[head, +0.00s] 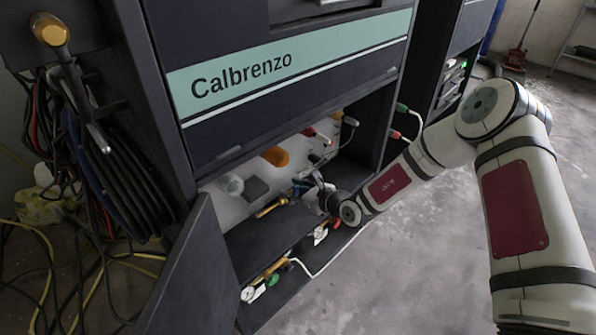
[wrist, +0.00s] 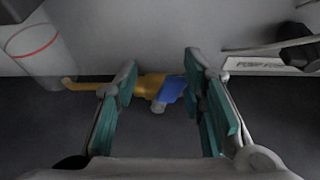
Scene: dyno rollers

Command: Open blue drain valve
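The blue valve handle (wrist: 171,89) shows in the wrist view on a brass-coloured valve body and pipe (wrist: 88,86), low against the pale back wall. A grey round end sits just below the blue part. My gripper (wrist: 160,70) is open, with one teal finger on each side of the valve. There is a visible gap between the blue handle and the fingers; contact is not seen. In the head view my gripper (head: 322,190) reaches into the open cabinet, and a small blue patch (head: 300,184) shows beside it. The arm's end partly hides that area.
A clear cup with a red line (wrist: 38,55) is at left in the wrist view; a black knob (wrist: 298,45) and a label (wrist: 268,65) are at right. The cabinet door (head: 195,275) stands open at left. Brass fittings (head: 268,270) lie lower down. Floor at right is clear.

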